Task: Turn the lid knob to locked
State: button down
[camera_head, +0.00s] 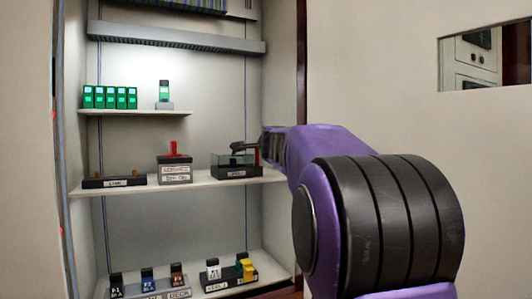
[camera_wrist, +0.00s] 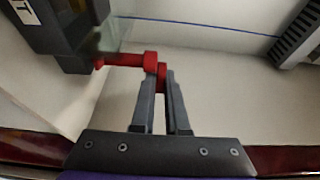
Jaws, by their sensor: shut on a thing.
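The lid knob (camera_wrist: 152,60) is red, with a thin red bar running left to a dark box (camera_wrist: 60,30) that has a clear part, at the upper left of the wrist view. My gripper (camera_wrist: 161,76) is shut on the knob, its two grey fingertips against the red end. In the head view, my gripper (camera_head: 250,148) reaches in from the right at the dark box with a clear lid (camera_head: 232,167) on the middle shelf. There the knob is mostly hidden by my gripper. I cannot read any locked mark.
Left on the same shelf are a red-handled grey box (camera_head: 175,170) and a low dark block (camera_head: 114,181). Green modules (camera_head: 110,97) stand on the shelf above. Several switches and a yellow piece (camera_head: 246,269) are below. The cabinet's right edge (camera_head: 301,60) is close to my arm.

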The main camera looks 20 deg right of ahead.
jog(key=shift+s+a+r+m+g+h+p, duration=0.1)
jog(key=shift+s+a+m+g+h+p, duration=0.1)
jog(key=shift+m+g+h+p, duration=1.05)
jog(key=shift+s+a+m+g+h+p, duration=0.15)
jog(key=shift+m+g+h+p, duration=0.45)
jog(key=shift+m+h+p, duration=0.75)
jog(key=shift+s+a+r+m+g+h+p, duration=0.1)
jog(key=shift+s+m+g+h+p, duration=0.15)
jog(key=shift+m+g+h+p, duration=1.05)
jog(key=shift+f+n+t+h, duration=0.1)
jog(key=shift+n+t+h, duration=0.15)
jog(key=shift+n+h, duration=0.25)
jog(key=c, duration=0.9)
grip_release()
jog(key=shift+f, duration=0.1)
jog(key=b+v, duration=0.1)
jog(key=v, duration=1.6)
jog(key=shift+s+a, duration=0.15)
